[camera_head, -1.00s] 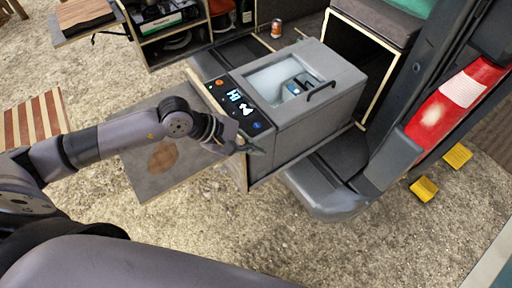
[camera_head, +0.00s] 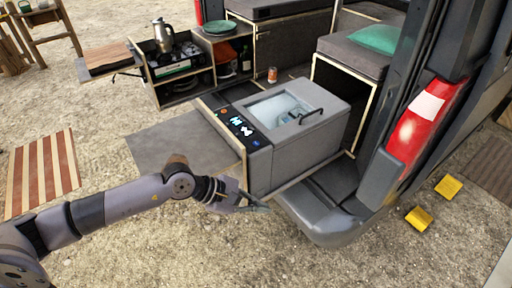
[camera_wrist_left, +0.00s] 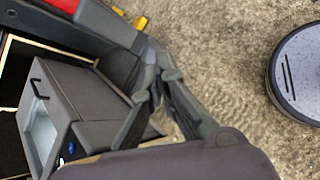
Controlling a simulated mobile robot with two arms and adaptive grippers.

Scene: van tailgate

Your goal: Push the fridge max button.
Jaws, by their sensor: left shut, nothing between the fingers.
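The grey fridge (camera_head: 310,132) stands on a pulled-out slide at the van's tailgate, its glass-topped lid shut. Its dark control panel (camera_head: 238,128) is along the left top edge, with lit white-blue symbols, an orange spot and a blue button (camera_head: 256,143). The labels are too small to read, so I cannot tell which is the max button. My left gripper (camera_head: 262,206) is shut and empty, below and in front of the fridge's near corner, apart from the panel. In the left wrist view the fridge (camera_wrist_left: 88,95) and blue button (camera_wrist_left: 70,149) lie left of the gripper (camera_wrist_left: 165,68). My right gripper is not seen.
A grey board (camera_head: 180,147) extends left of the fridge. The bumper (camera_head: 325,222) and red tail light (camera_head: 418,125) are to the right. A can (camera_head: 272,75) stands behind the fridge. Open gravel lies in front.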

